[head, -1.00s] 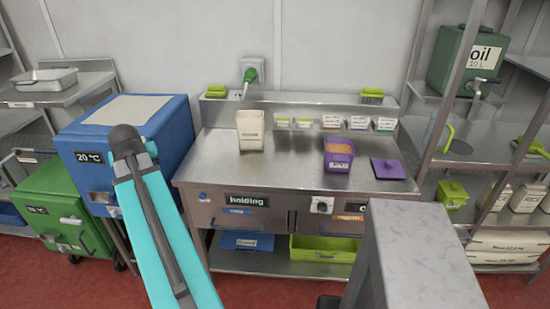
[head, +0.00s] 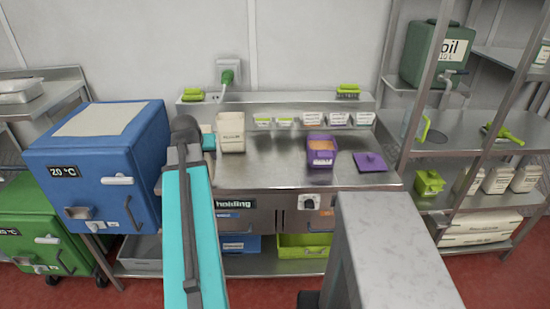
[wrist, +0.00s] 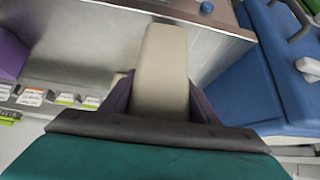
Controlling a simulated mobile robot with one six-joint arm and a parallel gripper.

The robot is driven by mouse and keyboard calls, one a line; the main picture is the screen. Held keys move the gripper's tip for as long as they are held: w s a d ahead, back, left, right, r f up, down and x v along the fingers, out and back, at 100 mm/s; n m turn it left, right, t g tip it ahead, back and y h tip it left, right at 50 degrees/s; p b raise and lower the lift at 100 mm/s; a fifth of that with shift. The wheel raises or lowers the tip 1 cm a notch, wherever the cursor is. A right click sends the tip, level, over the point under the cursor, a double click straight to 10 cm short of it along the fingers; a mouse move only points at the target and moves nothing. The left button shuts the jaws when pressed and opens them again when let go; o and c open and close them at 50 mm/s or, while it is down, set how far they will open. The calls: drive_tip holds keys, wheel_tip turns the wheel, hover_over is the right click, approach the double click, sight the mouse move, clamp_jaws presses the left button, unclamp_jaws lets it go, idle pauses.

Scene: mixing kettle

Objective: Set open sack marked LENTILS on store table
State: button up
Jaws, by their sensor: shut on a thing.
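My gripper (wrist: 160,105) is shut on a cream sack (wrist: 162,65), seen between its dark fingers in the wrist view; no marking shows on that side. I cannot tell whether the two touch. I see no sign naming a store table.
A purple tub (head: 320,158) with orange contents and a purple lid (head: 370,162) stand on the table's right. A blue box (head: 100,165) stands close on the left. A labelled ledge (head: 280,105) runs along the back. The table's middle is clear.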

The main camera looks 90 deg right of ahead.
drive_tip(key=shift+s+d+f+m+g, duration=0.1)
drive_tip(key=shift+s+d+m+g, duration=0.2)
drive_tip(key=shift+s, duration=0.65)
drive_tip(key=shift+s+d+m, duration=0.1)
drive_tip(key=shift+s+d, duration=0.25)
drive_tip(key=shift+s, duration=0.55)
drive_tip(key=shift+w, duration=0.1)
drive_tip(key=w+d+f+p, duration=0.1)
drive_tip(key=w+d+p, duration=0.4)
drive_tip(key=w+d, duration=0.4)
drive_tip(key=w, duration=0.3)
drive_tip(key=shift+w+d+f, duration=0.25)
drive_tip(key=shift+w, duration=0.15)
drive_tip(key=shift+f, duration=0.15)
drive_tip(key=shift+f+p, duration=0.95)
drive_tip(key=shift+f, duration=0.65)
drive_tip(key=shift+f, duration=0.15)
drive_tip(key=o, duration=1.6)
drive_tip(key=shift+o, duration=0.2)
